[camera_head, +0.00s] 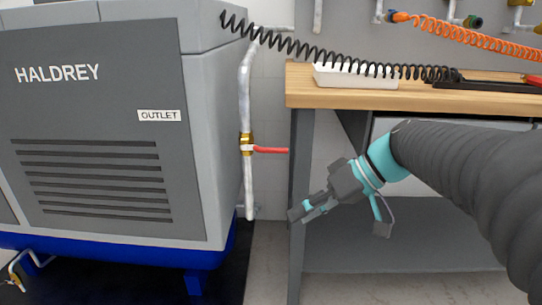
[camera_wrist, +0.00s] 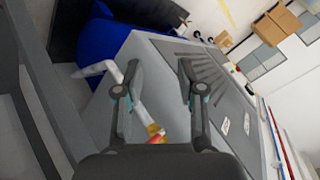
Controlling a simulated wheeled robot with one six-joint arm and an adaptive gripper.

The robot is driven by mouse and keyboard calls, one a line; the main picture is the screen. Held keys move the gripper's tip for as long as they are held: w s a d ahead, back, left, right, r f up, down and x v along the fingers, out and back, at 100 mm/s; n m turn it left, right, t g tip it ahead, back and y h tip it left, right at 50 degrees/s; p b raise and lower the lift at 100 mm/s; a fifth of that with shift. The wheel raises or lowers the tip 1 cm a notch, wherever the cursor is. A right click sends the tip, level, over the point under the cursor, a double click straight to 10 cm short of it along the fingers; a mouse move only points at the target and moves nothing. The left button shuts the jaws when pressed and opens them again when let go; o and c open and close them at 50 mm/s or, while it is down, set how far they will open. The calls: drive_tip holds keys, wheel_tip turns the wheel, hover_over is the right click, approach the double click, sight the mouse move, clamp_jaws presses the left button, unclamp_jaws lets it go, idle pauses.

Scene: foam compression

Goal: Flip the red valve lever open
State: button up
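The red valve lever (camera_head: 270,150) sticks out level to the right from a brass valve (camera_head: 246,144) on the upright white pipe (camera_head: 245,190) beside the compressor. The lever lies crosswise to the pipe. My gripper (camera_head: 340,218) is open and empty, below and to the right of the lever, clear of it, in front of the workbench. In the wrist view the two fingers of my gripper (camera_wrist: 159,72) are spread apart. Part of the red lever (camera_wrist: 157,139) and the brass valve (camera_wrist: 154,129) show low between them, partly hidden by the gripper body.
The grey compressor (camera_head: 95,130), marked HALDREY and OUTLET, stands at the left on a blue base. The workbench (camera_head: 420,98) has a wooden top and a grey leg (camera_head: 300,180) close to the lever's right end. A coiled black hose (camera_head: 330,58) spans above.

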drive_tip(key=w+d+r+n+y+b, duration=0.1)
drive_tip(key=w+r+n+y+b, duration=0.25)
drive_tip(key=w, duration=0.55)
drive_tip(key=n+y+p, duration=0.1)
drive_tip(key=n+y, duration=0.4)
approach(269, 151)
drive_tip(key=shift+m, duration=0.25)
drive_tip(key=a, duration=0.6)
drive_tip(key=w+a, duration=0.1)
drive_tip(key=a, duration=0.3)
drive_tip(key=shift+a, duration=0.1)
clamp_jaws()
